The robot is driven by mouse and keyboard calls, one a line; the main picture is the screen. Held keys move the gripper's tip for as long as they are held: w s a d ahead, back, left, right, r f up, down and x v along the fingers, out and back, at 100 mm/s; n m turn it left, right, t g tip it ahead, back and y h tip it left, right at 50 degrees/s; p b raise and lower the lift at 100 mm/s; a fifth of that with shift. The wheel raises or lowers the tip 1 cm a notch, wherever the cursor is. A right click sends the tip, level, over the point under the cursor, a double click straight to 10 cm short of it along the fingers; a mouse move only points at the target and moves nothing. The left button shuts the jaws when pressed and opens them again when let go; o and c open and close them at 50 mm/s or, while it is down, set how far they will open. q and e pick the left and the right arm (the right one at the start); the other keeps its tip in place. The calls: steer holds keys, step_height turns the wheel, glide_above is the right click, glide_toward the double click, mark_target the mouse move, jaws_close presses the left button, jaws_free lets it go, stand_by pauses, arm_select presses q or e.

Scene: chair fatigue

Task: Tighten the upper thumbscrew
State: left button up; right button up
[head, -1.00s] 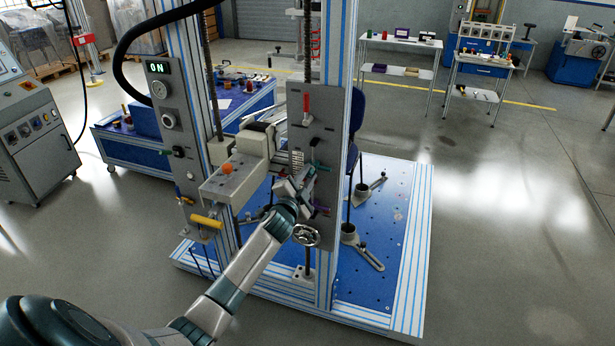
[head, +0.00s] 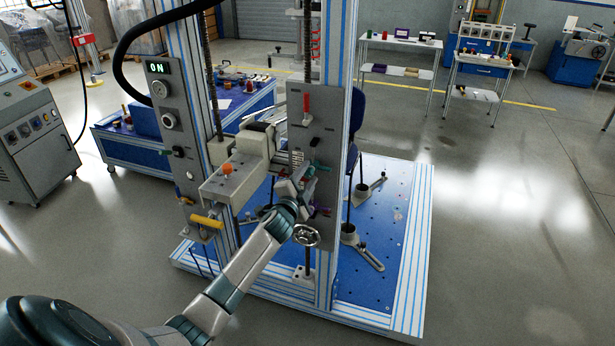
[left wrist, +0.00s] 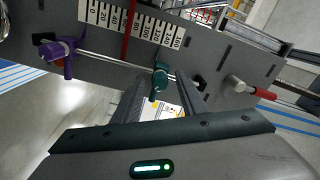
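The teal thumbscrew (left wrist: 160,80) sits on a slotted grey panel (head: 325,117) of the test frame. In the left wrist view its knob lies between the two fingers of my left gripper (left wrist: 159,77), with a visible gap on each side. In the head view my left gripper (head: 303,178) is at the panel and partly hides it. A purple thumbscrew (left wrist: 62,52) is farther left along the same rod in the wrist view; in the head view it shows lower on the panel (head: 322,211). My right gripper is not in view.
A white scale (left wrist: 150,28) with a red pointer is on the panel. A red-tipped handle (left wrist: 252,90) sticks out at right. A handwheel (head: 307,235) is below my gripper. A grey block with an orange knob (head: 227,169) stands left of it.

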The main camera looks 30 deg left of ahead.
arm_select(q)
steer(key=shift+s, duration=0.1)
steer(key=b+v, duration=0.3)
steer(key=v, duration=1.4)
steer(key=shift+d, duration=0.15)
